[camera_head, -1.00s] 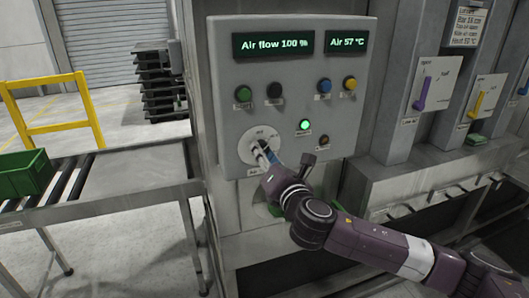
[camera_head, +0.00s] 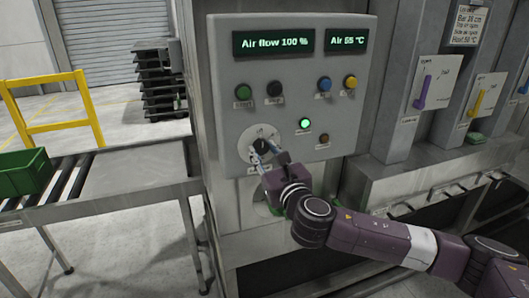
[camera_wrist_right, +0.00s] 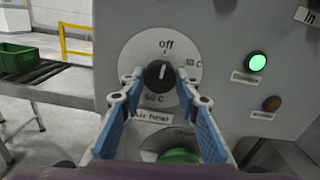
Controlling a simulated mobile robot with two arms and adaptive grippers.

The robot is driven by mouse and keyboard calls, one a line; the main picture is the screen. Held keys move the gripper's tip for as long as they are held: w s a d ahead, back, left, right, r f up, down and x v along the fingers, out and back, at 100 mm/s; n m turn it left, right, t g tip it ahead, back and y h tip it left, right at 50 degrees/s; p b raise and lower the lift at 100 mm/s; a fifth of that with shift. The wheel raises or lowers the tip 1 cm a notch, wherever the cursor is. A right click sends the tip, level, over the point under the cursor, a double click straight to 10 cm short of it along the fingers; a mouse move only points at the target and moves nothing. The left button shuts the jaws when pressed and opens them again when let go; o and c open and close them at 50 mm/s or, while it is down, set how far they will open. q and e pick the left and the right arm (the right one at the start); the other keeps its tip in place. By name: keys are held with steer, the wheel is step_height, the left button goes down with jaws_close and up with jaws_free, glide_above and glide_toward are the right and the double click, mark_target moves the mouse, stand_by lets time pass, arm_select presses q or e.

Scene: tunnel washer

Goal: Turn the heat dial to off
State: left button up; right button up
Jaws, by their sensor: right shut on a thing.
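The heat dial (camera_head: 261,145) is a black knob on a round white plate at the lower left of the grey control panel. In the right wrist view the knob (camera_wrist_right: 159,76) has a pale mark near its top, pointing roughly up towards the word "Off". Other printed marks are at the plate's right and lower left. My right gripper (camera_head: 265,150) is at the dial; in the wrist view its blue-padded fingers (camera_wrist_right: 158,88) are on either side of the knob, shut on it. My left gripper is not in view.
Several buttons and a lit green lamp (camera_head: 305,123) are beside the dial. A green button (camera_wrist_right: 180,156) is below it. A roller conveyor (camera_head: 75,175) with a green crate (camera_head: 24,172) stands left.

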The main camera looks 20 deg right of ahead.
steer(key=shift+f+n, duration=0.25)
steer(key=shift+n, duration=0.15)
steer(key=o, duration=1.2)
steer(key=shift+r, duration=0.1)
steer(key=shift+c, duration=0.2)
steer(key=s, duration=1.2)
steer(key=shift+d, duration=0.25)
